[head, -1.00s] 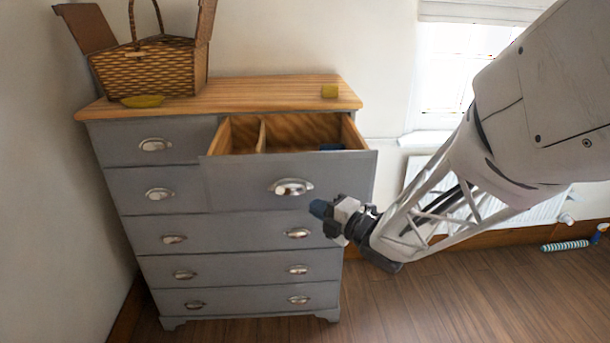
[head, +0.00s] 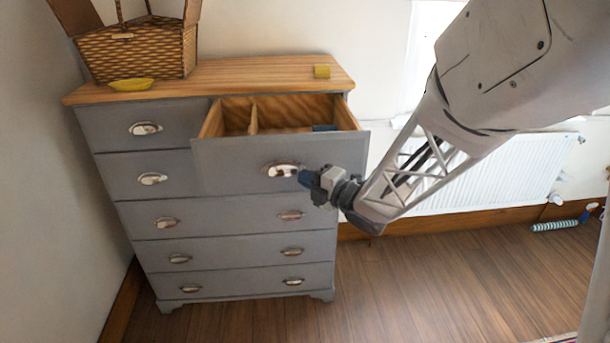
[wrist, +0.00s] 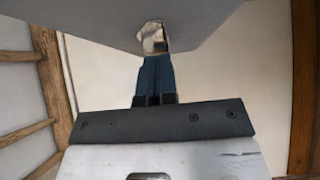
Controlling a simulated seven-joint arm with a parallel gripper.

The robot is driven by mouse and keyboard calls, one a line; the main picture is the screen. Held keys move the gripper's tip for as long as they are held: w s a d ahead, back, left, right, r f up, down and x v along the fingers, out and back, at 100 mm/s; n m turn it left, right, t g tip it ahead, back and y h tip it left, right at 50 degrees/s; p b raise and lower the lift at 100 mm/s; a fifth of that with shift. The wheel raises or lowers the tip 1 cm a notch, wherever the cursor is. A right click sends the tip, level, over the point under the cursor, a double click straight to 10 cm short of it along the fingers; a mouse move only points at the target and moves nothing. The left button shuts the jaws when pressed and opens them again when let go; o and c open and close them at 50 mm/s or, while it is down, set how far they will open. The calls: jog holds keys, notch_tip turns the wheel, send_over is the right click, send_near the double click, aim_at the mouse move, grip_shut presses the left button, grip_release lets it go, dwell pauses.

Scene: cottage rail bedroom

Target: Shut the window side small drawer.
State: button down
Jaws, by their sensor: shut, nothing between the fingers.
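The window side small drawer (head: 235,162) is the top right drawer of the grey chest, on the side nearer the window. It is pulled out, with its wooden inside and a divider showing from above. A dark blue item (head: 324,128) lies inside at the right. Its silver cup handle (head: 283,170) is on the front face. My gripper (head: 304,177) is shut and empty, its blue fingertips at the right end of the handle. In the wrist view the shut blue fingers (wrist: 155,75) point at the handle (wrist: 152,38); whether they touch it I cannot tell.
The other chest drawers, such as the top left one (head: 140,128), are shut.

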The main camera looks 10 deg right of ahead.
jog(key=w, duration=3)
jog(key=shift+w, duration=0.35)
jog(key=shift+w+r, duration=0.1)
jog(key=shift+s, duration=0.7)
jog(key=s, duration=0.2)
jog(key=shift+s, duration=0.3)
jog(key=v, duration=1)
jog(key=shift+s, duration=0.2)
